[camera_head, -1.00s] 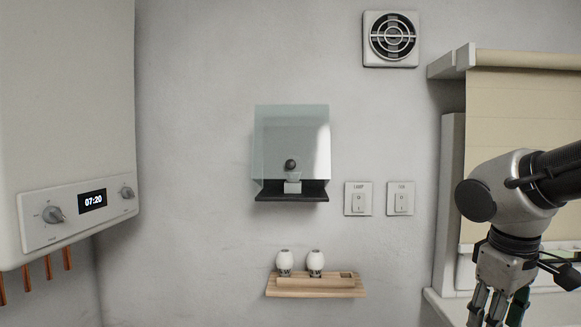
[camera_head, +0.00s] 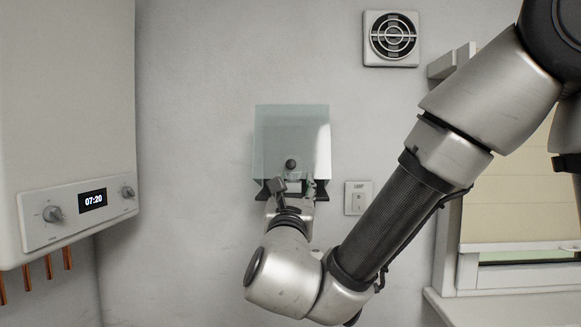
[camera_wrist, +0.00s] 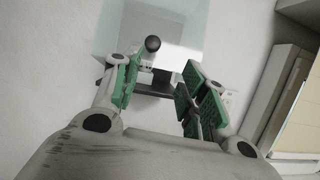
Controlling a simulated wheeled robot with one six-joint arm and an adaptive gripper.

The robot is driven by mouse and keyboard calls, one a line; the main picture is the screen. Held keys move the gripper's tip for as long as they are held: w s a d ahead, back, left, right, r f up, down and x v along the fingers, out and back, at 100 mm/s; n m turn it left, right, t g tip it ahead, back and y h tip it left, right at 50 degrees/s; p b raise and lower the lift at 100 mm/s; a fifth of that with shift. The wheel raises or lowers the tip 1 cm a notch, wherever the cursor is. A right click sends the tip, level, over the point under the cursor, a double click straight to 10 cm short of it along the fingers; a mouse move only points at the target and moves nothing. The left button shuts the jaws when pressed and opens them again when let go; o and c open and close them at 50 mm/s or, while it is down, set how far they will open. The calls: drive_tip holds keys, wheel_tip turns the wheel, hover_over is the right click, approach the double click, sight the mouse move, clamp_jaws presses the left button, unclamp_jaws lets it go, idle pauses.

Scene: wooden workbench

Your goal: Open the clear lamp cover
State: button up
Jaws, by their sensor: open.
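The clear lamp cover (camera_head: 292,130) is a pale greenish box on the wall, above a dark shelf-like base (camera_head: 262,194). A dark round knob (camera_head: 291,164) sits on its lower front, and the cover looks closed. My gripper (camera_head: 294,184) is in front of the base, just below the knob. In the wrist view my gripper (camera_wrist: 158,88) is open with green finger pads apart. The knob (camera_wrist: 152,44) shows beyond the fingertips, with the cover (camera_wrist: 190,25) behind it. Whether a fingertip touches the cover cannot be told.
A LAMP switch (camera_head: 358,198) is on the wall right of the cover. A white boiler (camera_head: 65,120) stands at the left, a vent (camera_head: 391,38) is above right, and a window (camera_head: 520,262) is at the right. My arm hides the area below the cover.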

sight(291, 162)
drive_tip(key=shift+n+t+y, duration=0.3)
drive_tip(key=shift+n+y, duration=0.2)
drive_tip(key=shift+n, duration=0.1)
drive_tip(key=x, duration=0.2)
drive_tip(key=r+x, duration=0.1)
drive_tip(key=x, duration=0.2)
drive_tip(key=a+x, duration=0.1)
drive_tip(key=x, duration=0.1)
drive_tip(key=shift+r, duration=0.3)
clamp_jaws()
